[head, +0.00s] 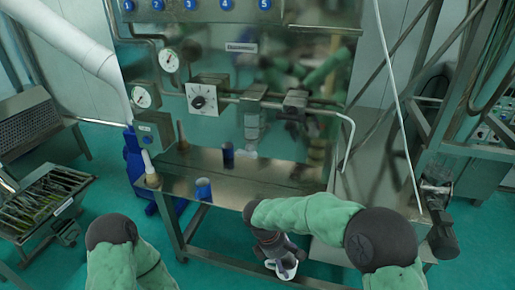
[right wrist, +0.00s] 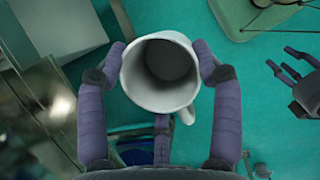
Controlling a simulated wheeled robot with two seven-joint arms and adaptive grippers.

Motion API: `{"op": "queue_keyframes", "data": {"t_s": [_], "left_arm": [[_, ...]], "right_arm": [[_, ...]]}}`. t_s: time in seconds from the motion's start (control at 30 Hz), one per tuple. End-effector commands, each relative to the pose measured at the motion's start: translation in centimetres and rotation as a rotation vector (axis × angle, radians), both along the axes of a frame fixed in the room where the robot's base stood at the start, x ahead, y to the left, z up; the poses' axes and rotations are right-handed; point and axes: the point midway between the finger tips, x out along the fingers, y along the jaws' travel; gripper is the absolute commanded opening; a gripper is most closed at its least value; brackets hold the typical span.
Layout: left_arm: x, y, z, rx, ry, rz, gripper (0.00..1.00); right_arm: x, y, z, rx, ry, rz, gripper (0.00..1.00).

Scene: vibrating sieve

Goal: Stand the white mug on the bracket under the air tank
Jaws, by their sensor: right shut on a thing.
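The white mug (right wrist: 160,72) is in my right gripper (right wrist: 161,68), with purple-grey fingers on both sides of its rim. Its open mouth faces the wrist camera and its handle points to the lower right. In the head view the mug (head: 287,271) shows partly below my right gripper (head: 277,258), in front of the table's front edge. A grey cylinder (head: 252,125) hangs under the pipe fittings on the panel; I cannot tell whether it is the air tank, nor make out the bracket. My left gripper (right wrist: 292,72) appears open and empty at the right of the wrist view.
A panel with gauges (head: 168,61) and a dial (head: 203,99) stands behind. A white hose (head: 392,90) hangs on the right.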

Motion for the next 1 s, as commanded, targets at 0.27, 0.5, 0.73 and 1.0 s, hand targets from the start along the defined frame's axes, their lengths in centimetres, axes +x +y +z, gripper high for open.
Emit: {"op": "queue_keyframes", "data": {"t_s": [0.27, 0.5, 0.73, 1.0], "left_arm": [[0.0, 0.0, -6.0, 0.0, 0.001, 0.0, 0.4], [0.0, 0.0, -9.3, 0.0, 0.0, 0.0, 0.4], [0.0, 0.0, -10.5, 0.0, 0.0, 0.0, 0.4], [0.0, 0.0, -10.4, 0.0, 0.0, 0.0, 0.4]], "right_arm": [[1.9, -5.1, -6.2, 0.001, 0.001, -0.727, 0.33], [2.8, -8.2, -9.4, -0.002, 0.0, -1.219, 0.33], [3.0, -9.4, -10.6, -0.003, -0.002, -1.429, 0.33], [0.2, -9.6, -14.3, -0.006, -0.001, -1.451, 0.33]]}}
